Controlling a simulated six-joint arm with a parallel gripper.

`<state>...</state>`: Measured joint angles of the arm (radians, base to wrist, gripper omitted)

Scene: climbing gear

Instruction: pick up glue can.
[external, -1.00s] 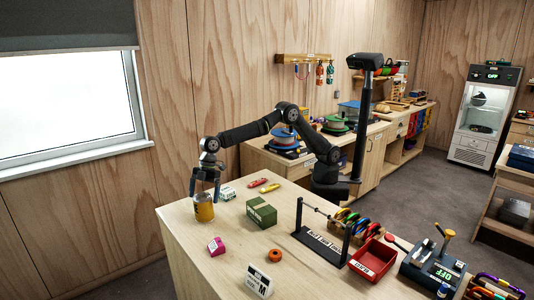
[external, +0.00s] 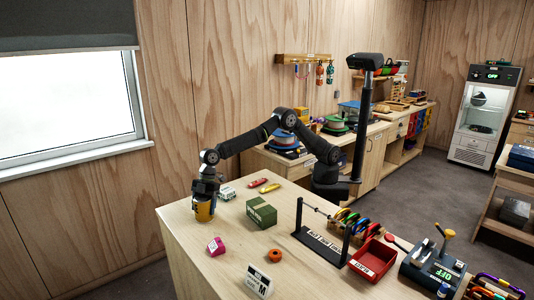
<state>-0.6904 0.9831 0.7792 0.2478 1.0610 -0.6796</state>
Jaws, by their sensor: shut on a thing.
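The glue can (external: 204,212) is a small yellow-orange can standing upright near the left edge of the wooden table. My gripper (external: 205,198) points down over it from above, with its jaws shut on the can's upper part. The gripper hides the can's top. The can's base appears to be at table height; I cannot tell whether it touches the table.
A green box (external: 261,213), a pink item (external: 216,246) and an orange ring (external: 274,255) lie nearby. A small white-and-green item (external: 227,194) is close on the right of my gripper. A black rack (external: 322,238) and red tray (external: 373,261) stand further right.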

